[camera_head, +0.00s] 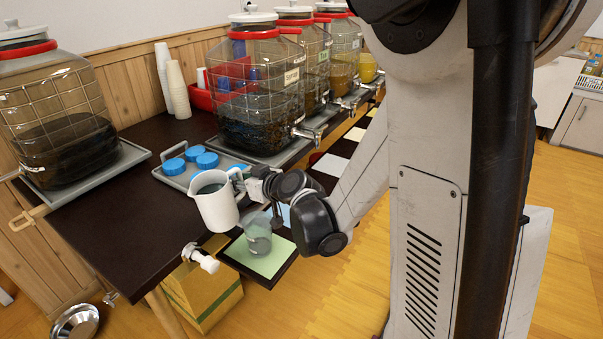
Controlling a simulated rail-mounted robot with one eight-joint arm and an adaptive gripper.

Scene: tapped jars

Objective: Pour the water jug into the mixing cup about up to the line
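A white water jug (216,205) with dark liquid visible at its open top is held up over the table's near edge. It looks roughly upright, perhaps slightly tilted. My gripper (248,184) is at the jug's handle side, on its right, and appears shut on the handle; the fingertips are partly hidden. The clear mixing cup (258,238) stands on a light green mat (272,262), just below and right of the jug. It looks greyish inside; its line and its level cannot be made out.
Large tapped jars (262,95) stand along the dark table (110,225), with another jar (55,120) at left. A grey tray (172,181) with blue lids (186,157) lies behind the jug. Paper cups (177,88) stand at the back. A white tap (203,260) sticks out near the front edge.

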